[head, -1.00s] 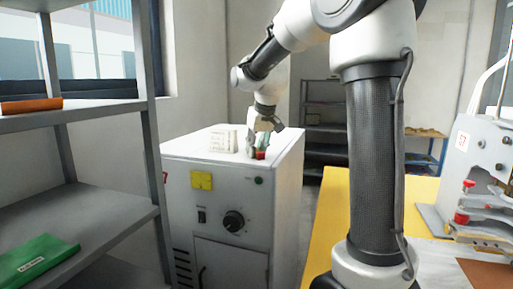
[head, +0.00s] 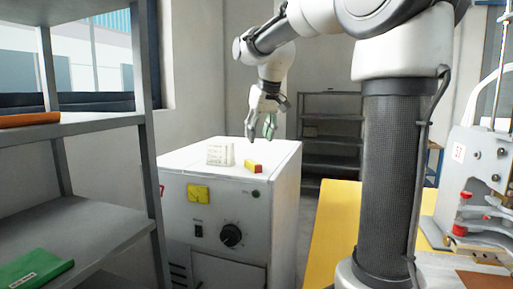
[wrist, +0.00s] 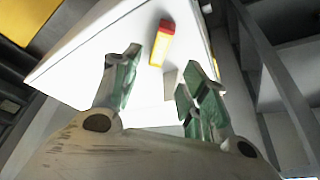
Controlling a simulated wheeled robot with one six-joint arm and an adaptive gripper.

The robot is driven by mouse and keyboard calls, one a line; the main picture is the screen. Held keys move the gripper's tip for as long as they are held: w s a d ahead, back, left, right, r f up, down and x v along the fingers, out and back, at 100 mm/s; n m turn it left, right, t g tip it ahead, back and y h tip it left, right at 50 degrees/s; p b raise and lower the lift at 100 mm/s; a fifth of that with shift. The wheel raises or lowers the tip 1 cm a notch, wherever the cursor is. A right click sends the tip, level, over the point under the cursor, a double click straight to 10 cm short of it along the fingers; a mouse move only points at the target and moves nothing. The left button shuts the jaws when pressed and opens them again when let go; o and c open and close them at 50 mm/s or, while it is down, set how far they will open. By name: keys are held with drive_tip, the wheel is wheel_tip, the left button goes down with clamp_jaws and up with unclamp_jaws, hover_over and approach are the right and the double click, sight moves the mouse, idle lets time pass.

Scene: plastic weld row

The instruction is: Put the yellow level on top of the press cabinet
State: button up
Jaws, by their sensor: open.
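The yellow level (head: 252,166), a small yellow block with a red end, lies on top of the white press cabinet (head: 285,156), near its front right edge. In the wrist view the level (wrist: 161,45) lies beyond the fingertips on the white cabinet top (wrist: 95,45). My gripper (head: 262,140) hangs above the cabinet top, apart from the level. Its green-padded fingers are spread with nothing between them, as the wrist view (wrist: 157,80) also shows.
A white block-like item with markings (head: 220,154) stands on the cabinet left of the level. A grey shelf (head: 100,215) with a green case (head: 35,268) is at the left. A yellow-topped table (head: 335,215) with a press machine (head: 480,170) is at the right. A dark rack (head: 330,135) stands behind.

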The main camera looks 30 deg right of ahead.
drive_tip(key=s+f, duration=0.4)
drive_tip(key=s, duration=0.5)
drive_tip(key=s+f, duration=0.5)
drive_tip(key=s, duration=0.4)
drive_tip(key=s+f, duration=0.4)
drive_tip(key=s, duration=0.5)
drive_tip(key=shift+s+a+f, duration=0.25)
drive_tip(key=shift+a, duration=0.05)
